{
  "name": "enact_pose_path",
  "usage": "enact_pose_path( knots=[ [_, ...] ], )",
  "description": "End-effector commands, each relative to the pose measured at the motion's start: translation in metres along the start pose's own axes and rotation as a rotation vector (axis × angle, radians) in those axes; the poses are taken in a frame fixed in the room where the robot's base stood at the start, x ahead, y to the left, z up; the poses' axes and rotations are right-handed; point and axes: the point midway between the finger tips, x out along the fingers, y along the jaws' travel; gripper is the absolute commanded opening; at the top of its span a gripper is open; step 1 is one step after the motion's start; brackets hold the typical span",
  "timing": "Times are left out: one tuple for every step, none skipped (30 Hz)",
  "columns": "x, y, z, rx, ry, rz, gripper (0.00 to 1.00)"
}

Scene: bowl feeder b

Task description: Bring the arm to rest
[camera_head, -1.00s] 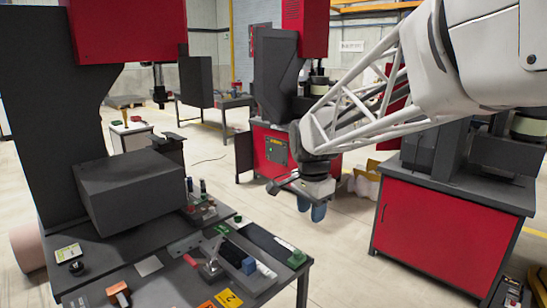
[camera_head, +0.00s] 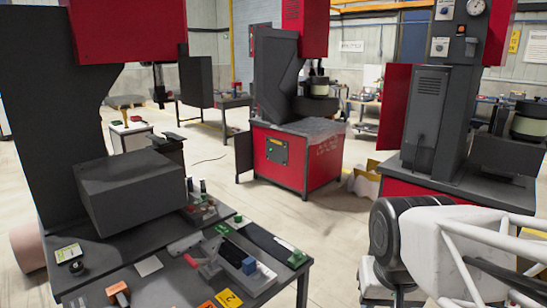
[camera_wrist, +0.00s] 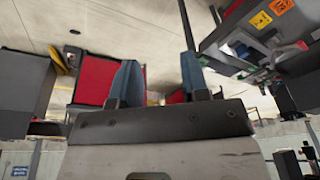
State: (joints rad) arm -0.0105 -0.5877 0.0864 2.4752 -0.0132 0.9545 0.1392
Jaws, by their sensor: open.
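My gripper (camera_wrist: 160,82) shows in the wrist view with its two blue fingers apart and nothing between them. In the head view my white lattice arm is at the lower right. The fingertips cannot be made out there, as the hand runs to the bottom edge. My gripper is clear of the dark workbench (camera_head: 150,285) at the left, which also shows tilted at the upper right of the wrist view.
A red-based machine (camera_head: 300,165) stands in the middle, another machine (camera_head: 425,115) at the right. Open floor (camera_head: 335,225) lies between.

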Motion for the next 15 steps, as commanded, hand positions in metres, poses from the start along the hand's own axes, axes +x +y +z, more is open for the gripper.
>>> enact_pose_path(
  knots=[
    [0.001,0.003,0.009,-0.025,0.006,0.000,0.42],
    [0.002,0.004,0.013,-0.040,0.009,0.000,0.42],
    [0.003,0.006,0.018,-0.058,0.013,0.000,0.42],
    [0.004,0.007,0.021,-0.069,0.015,0.000,0.42],
    [0.004,0.007,0.023,-0.079,0.016,0.000,0.42],
    [0.005,0.008,0.026,-0.088,0.018,0.000,0.42],
    [0.006,0.009,0.028,-0.094,0.018,0.001,0.42],
    [0.006,0.009,0.029,-0.099,0.019,0.001,0.42],
    [0.006,0.009,0.029,-0.102,0.019,0.001,0.42],
    [0.007,0.009,0.030,-0.104,0.019,0.001,0.42],
    [0.007,0.009,0.030,-0.104,0.019,0.001,0.42],
    [0.006,0.009,0.030,-0.104,0.019,0.001,0.42],
    [0.006,0.009,0.030,-0.104,0.019,0.001,0.42],
    [0.006,0.009,0.030,-0.104,0.019,0.001,0.42],
    [0.006,0.009,0.030,-0.104,0.019,0.001,0.42]
  ],
)
